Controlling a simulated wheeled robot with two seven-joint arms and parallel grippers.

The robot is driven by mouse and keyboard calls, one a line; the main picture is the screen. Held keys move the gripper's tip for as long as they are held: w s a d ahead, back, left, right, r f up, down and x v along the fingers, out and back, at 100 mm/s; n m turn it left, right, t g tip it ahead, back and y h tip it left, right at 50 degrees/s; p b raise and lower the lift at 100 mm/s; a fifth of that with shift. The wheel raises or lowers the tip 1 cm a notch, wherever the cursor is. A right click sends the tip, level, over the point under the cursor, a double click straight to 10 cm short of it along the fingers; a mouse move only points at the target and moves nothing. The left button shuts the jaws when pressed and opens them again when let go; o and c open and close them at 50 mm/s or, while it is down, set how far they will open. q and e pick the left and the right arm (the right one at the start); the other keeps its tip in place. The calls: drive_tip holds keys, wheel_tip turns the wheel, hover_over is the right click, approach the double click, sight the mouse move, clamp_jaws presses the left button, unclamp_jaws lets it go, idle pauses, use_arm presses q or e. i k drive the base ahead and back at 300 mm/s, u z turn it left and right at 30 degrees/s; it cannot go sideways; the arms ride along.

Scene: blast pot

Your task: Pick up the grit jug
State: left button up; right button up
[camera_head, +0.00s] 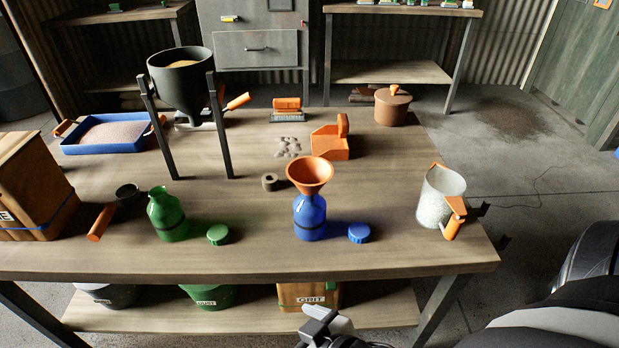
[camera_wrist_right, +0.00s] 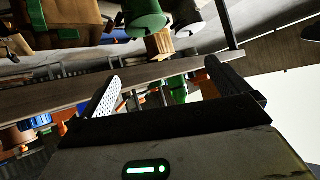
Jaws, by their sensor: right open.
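The grit jug (camera_head: 437,199) stands upright near the right end of the workbench. It is pale and speckled, with an orange rim spout and an orange handle (camera_head: 455,217) on its front right side. My right gripper (camera_head: 322,318) shows at the bottom of the head view, in front of the bench edge, lower and left of the jug and apart from it. In the right wrist view its two fingers (camera_wrist_right: 164,86) are spread with nothing held between them. I cannot clearly pick out the jug in that view. My left gripper is not in view.
On the workbench (camera_head: 380,255), a blue bottle (camera_head: 310,218) with an orange funnel (camera_head: 310,174) and a blue cap (camera_head: 359,232) stand left of the jug. A green bottle (camera_head: 167,214) is farther left. A brown lidded pot (camera_head: 392,106) is behind. Bench around the jug is clear.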

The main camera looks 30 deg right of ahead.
sight(443, 188)
drive_tip(key=z, duration=1.95)
